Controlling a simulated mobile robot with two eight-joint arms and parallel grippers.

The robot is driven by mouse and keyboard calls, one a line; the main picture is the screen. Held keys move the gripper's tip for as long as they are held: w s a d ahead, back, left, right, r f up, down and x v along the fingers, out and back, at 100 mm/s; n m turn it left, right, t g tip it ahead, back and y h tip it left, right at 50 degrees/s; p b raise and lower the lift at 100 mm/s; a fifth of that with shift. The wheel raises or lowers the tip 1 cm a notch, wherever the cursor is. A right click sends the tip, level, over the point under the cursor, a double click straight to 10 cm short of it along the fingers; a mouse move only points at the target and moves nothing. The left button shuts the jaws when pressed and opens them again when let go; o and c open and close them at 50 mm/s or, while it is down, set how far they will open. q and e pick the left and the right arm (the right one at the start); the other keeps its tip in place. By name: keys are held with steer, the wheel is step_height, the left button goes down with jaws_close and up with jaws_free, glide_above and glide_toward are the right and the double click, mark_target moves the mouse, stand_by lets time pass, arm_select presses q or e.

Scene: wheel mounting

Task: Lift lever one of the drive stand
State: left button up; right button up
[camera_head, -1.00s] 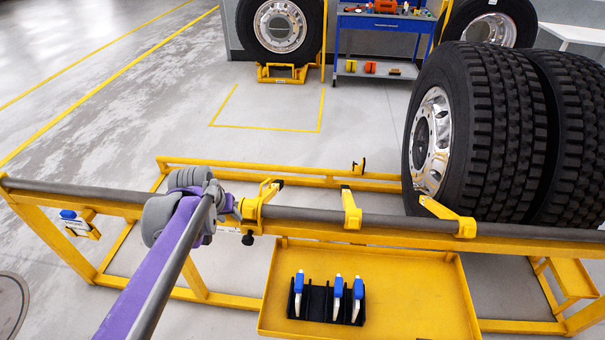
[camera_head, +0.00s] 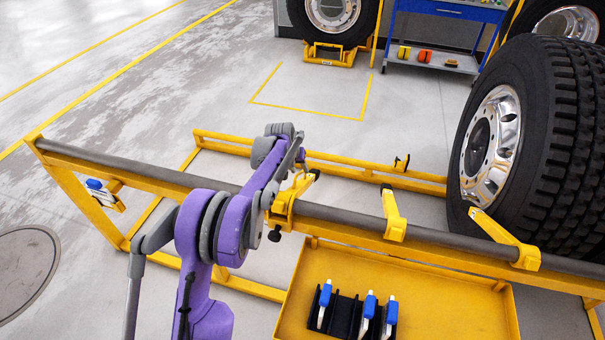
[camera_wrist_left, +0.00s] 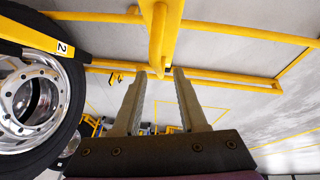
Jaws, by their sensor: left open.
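The drive stand (camera_head: 345,218) is a yellow frame with a long grey shaft. Three yellow levers stand along it: a left one (camera_head: 288,207), a middle one (camera_head: 394,214) and a right one (camera_head: 508,240) by the wheel. In the wrist view, which looks upside down, a lever marked "2" (camera_wrist_left: 35,40) shows at left; no "1" is readable. My left arm reaches over the shaft beside the left lever; its fingertips are hidden in the head view. In the wrist view my left gripper (camera_wrist_left: 160,73) is open, with a yellow bar (camera_wrist_left: 158,30) in line with the finger gap; contact cannot be told.
A yellow tray (camera_head: 440,310) holds a black rack (camera_head: 345,313) of blue-and-white tools. A large wheel (camera_head: 495,150) stands at right. A blue workbench (camera_head: 440,10) and another wheel (camera_head: 335,12) are at the back. The floor at left is mostly clear.

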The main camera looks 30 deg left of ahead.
mark_target(304, 184)
arm_select(q)
steer(key=shift+x, duration=1.95)
steer(key=shift+d, duration=0.1)
jaws_close()
